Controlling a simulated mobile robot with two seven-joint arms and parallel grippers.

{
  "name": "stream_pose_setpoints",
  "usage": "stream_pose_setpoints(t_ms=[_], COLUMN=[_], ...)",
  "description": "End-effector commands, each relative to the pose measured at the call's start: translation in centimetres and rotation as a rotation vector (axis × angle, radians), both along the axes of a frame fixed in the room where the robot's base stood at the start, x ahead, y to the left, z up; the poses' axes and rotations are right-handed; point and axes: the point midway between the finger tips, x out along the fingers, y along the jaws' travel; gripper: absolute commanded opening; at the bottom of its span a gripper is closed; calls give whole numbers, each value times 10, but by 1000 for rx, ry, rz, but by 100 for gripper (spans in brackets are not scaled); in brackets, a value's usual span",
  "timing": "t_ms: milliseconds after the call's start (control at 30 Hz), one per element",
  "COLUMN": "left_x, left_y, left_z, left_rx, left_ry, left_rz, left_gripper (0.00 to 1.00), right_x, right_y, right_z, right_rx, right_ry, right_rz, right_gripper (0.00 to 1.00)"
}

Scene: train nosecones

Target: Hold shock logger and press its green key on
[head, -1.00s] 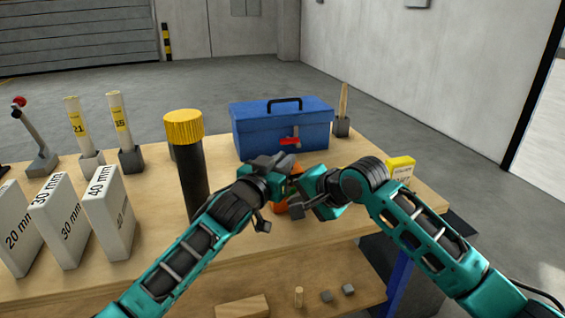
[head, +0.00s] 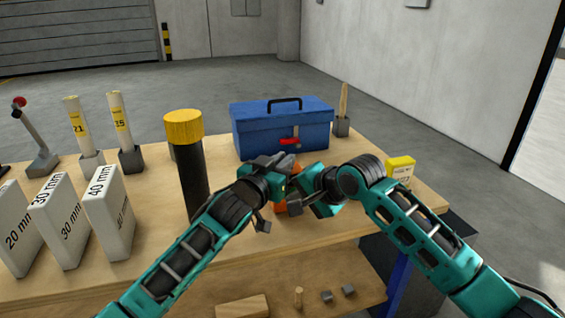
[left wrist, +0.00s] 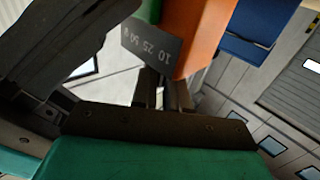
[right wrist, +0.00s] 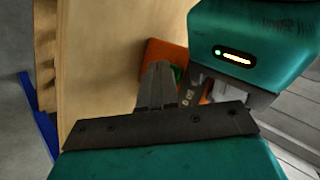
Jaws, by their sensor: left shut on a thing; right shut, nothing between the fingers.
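The shock logger is an orange block, seen in part between my grippers in the head view (head: 281,208). In the left wrist view the logger (left wrist: 200,38) shows a dark plate marked 10, 25, 50 g. My left gripper (head: 284,172) is shut on it, above the bench. In the right wrist view the logger (right wrist: 160,52) shows a small green key (right wrist: 177,72), partly hidden. My right gripper (right wrist: 155,88) is shut and empty, its fingertips close to the key. I cannot tell whether they touch it.
A blue toolbox (head: 282,130) stands behind the grippers on the wooden bench (head: 150,233). A black cylinder with a yellow cap (head: 190,160) stands close left. A yellow-topped box (head: 400,168) is right. White gauge blocks (head: 108,212) stand at the left.

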Motion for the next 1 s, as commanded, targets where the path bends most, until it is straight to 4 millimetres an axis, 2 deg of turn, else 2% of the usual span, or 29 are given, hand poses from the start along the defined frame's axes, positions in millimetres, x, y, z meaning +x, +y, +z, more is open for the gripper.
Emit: stream_pose_setpoints(t_ms=[767, 1000], left_x=[0, 0], left_y=[0, 0], left_z=[-1, -1], left_rx=[0, 0], left_ry=[1, 1], left_rz=[0, 0], left_gripper=[0, 0], right_x=[4, -2], right_y=[1, -1], right_z=[1, 0], right_rx=[0, 1], right_ry=[-2, -2], right_rz=[-1, 0], right_gripper=[0, 0])
